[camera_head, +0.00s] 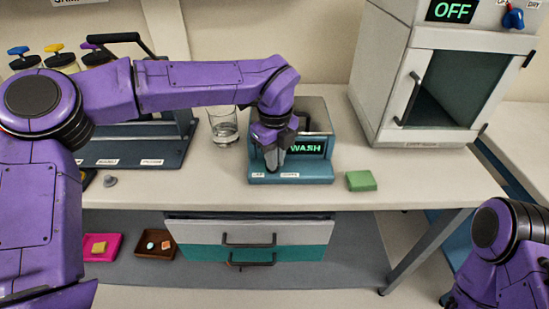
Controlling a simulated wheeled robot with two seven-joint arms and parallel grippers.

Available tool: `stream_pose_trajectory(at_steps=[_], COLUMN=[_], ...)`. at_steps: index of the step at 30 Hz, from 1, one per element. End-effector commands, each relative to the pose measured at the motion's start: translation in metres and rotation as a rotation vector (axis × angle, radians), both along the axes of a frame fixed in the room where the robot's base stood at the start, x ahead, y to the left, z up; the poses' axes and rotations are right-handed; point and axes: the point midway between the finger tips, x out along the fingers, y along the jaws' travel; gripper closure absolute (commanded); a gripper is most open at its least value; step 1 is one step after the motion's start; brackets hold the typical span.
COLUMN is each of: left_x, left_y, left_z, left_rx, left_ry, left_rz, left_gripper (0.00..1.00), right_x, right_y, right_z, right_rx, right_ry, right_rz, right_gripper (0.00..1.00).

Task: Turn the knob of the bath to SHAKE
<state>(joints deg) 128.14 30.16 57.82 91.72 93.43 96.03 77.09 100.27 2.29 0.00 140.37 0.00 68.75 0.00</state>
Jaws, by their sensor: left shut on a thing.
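The bath (318,170) is a teal, low-fronted box with a grey top, standing on the counter at the middle of the view. Its lit green display (306,147) reads WASH. My left gripper (274,160) points down at the bath's front, just left of the display, and is shut there. The knob is hidden behind the gripper's fingers, and the gripper appears shut on it. The labels along the bath's lower edge are too small to read surely. My right arm shows only at the lower right; its gripper is out of view.
A glass beaker (223,127) stands just left of the bath, and a green block (361,181) lies to its right. A white oven-like cabinet (381,84) with an OFF display stands at the right. Drawers (200,232) sit below the counter (220,190).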

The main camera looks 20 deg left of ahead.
Motion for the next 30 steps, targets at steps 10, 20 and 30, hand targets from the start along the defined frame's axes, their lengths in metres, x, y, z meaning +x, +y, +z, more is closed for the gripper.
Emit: stream_pose_trajectory(at_steps=[10, 20, 30], left_x=[0.002, 0.001, 0.001], left_y=[0.001, 0.000, 0.000], left_z=[0.002, 0.007, 0.082], left_rx=[-0.002, -0.001, -0.002], left_ry=[-0.006, -0.004, -0.007], left_rz=[0.003, 0.002, 0.003], left_gripper=[0.64, 0.64, 0.64], right_x=[0.000, 0.000, 0.000], right_y=[0.000, 0.000, 0.000], right_z=[0.000, 0.000, -0.002], right_rx=[0.000, 0.000, 0.000], right_ry=[0.000, 0.000, 0.000], right_rz=[0.000, 0.000, 0.000], right_gripper=[1.00, 1.00, 1.00])
